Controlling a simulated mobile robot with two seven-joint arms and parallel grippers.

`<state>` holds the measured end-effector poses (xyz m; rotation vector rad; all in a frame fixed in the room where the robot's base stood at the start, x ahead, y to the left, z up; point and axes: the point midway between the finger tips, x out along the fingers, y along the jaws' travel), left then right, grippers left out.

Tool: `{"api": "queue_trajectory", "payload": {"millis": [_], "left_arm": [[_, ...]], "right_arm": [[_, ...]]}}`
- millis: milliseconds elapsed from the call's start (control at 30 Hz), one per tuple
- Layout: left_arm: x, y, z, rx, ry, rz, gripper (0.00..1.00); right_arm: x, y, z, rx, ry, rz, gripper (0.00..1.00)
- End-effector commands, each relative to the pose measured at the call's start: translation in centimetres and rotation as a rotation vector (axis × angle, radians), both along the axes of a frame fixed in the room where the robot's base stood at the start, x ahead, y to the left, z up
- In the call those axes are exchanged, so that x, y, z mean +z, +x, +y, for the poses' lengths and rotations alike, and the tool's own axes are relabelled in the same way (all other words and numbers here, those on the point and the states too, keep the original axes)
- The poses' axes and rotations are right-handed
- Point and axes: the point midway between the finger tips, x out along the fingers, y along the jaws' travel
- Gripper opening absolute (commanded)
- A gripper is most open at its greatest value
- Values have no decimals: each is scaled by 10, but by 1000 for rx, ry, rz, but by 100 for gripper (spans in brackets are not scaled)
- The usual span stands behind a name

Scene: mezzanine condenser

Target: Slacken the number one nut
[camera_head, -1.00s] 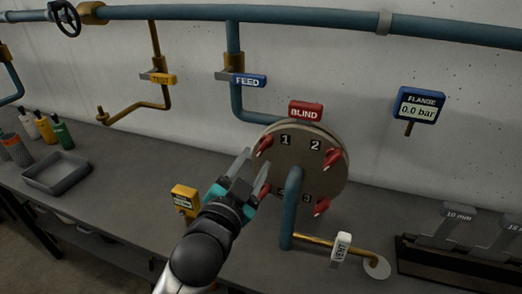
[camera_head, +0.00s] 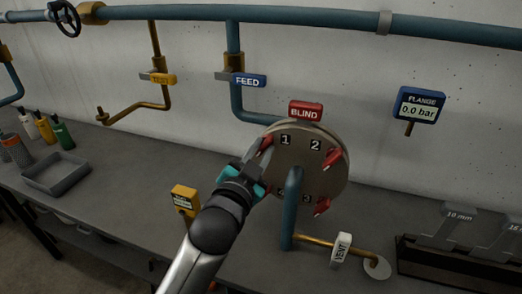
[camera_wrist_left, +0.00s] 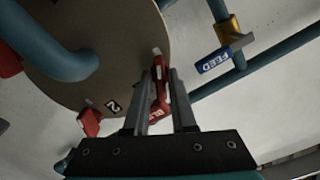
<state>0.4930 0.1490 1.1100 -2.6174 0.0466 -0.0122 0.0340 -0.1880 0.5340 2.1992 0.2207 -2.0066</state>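The number one nut is a red handle-like piece (camera_head: 266,143) at the upper left of the round flange plate (camera_head: 292,157), beside the "1" mark. My left gripper (camera_head: 258,152) is at this nut, its fingers partly hidden by its own body. In the left wrist view the open fingers (camera_wrist_left: 162,78) straddle a red piece (camera_wrist_left: 161,88), which seems to be this nut; I cannot tell whether they touch it. The number two nut (camera_head: 333,157) and number three nut (camera_head: 322,206) are clear of the gripper. My right gripper is not in view.
A red BLIND tag (camera_head: 305,111) sits atop the plate. A blue pipe (camera_head: 292,205) stands before it. A FEED valve (camera_head: 247,80), a VENT tag (camera_head: 341,249), a yellow device (camera_head: 184,199) and a gauge reading 0.0 bar (camera_head: 419,105) are nearby.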

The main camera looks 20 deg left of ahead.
Motion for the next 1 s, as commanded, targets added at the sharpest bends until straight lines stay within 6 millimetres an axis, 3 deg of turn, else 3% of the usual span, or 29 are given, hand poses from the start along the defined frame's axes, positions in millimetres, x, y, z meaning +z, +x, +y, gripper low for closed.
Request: {"api": "queue_trajectory", "payload": {"millis": [200, 733, 1000], "left_arm": [[0, 0, 0, 0, 0, 0, 0], [0, 0, 0, 0, -12, 3, 0], [1, 0, -1, 1, -124, 8, 0]], "right_arm": [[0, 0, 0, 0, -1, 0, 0], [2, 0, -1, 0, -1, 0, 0], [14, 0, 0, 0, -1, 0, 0]]}}
